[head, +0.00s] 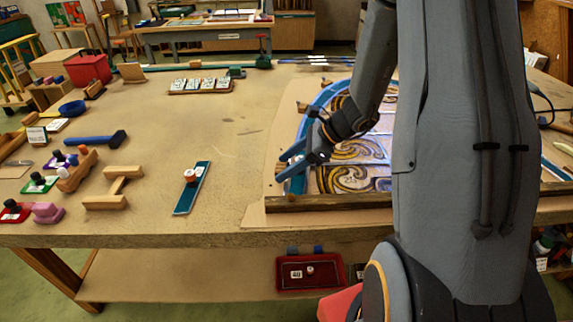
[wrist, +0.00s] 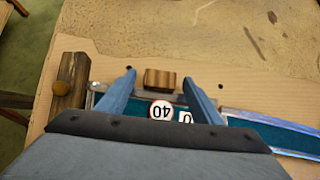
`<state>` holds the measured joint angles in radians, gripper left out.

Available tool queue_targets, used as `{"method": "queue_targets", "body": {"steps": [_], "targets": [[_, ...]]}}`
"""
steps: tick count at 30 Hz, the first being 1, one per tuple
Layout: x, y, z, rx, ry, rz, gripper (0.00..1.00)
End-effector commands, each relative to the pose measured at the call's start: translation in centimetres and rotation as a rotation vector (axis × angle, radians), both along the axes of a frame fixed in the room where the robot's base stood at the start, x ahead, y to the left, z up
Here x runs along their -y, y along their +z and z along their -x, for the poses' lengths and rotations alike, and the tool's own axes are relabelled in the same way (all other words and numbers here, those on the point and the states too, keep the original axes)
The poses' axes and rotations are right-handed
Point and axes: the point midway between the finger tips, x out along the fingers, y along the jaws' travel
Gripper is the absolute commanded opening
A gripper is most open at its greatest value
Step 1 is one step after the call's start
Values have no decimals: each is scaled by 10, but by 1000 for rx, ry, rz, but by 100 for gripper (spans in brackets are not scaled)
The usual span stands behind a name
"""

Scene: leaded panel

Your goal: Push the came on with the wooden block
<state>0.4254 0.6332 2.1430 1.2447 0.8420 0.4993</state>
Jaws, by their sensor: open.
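My gripper (head: 287,163) is open at the near left corner of the leaded panel. In the wrist view its two blue fingers (wrist: 159,84) stand apart on either side of a small brown wooden block (wrist: 162,78). I cannot tell whether either finger touches it. The block lies on the board beside the panel's outer edge. A grey metal came (wrist: 262,118) runs along the blue-green border glass (wrist: 285,136); how far it is seated is unclear. My arm hides part of the panel (head: 352,150).
A dark wooden batten (head: 330,202) borders the panel's near edge; its end (wrist: 70,80) is left of my fingers. A teal strip (head: 190,195), a blue hammer (head: 95,140) and a wooden H-shaped piece (head: 113,188) lie left. The bench's middle left is mostly clear.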

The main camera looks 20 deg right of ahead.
Motion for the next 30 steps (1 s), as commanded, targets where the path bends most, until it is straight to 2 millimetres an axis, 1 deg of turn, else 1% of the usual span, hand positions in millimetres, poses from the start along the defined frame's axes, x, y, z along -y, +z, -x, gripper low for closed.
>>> {"method": "queue_targets", "body": {"steps": [5,13,18,22,30], "targets": [[6,6,2,2,-1,0,60],[34,36,15,4,-3,2,60],[47,50,21,3,-1,1,60],[50,55,24,0,-1,0,60],[50,55,24,-1,-1,0,60]]}}
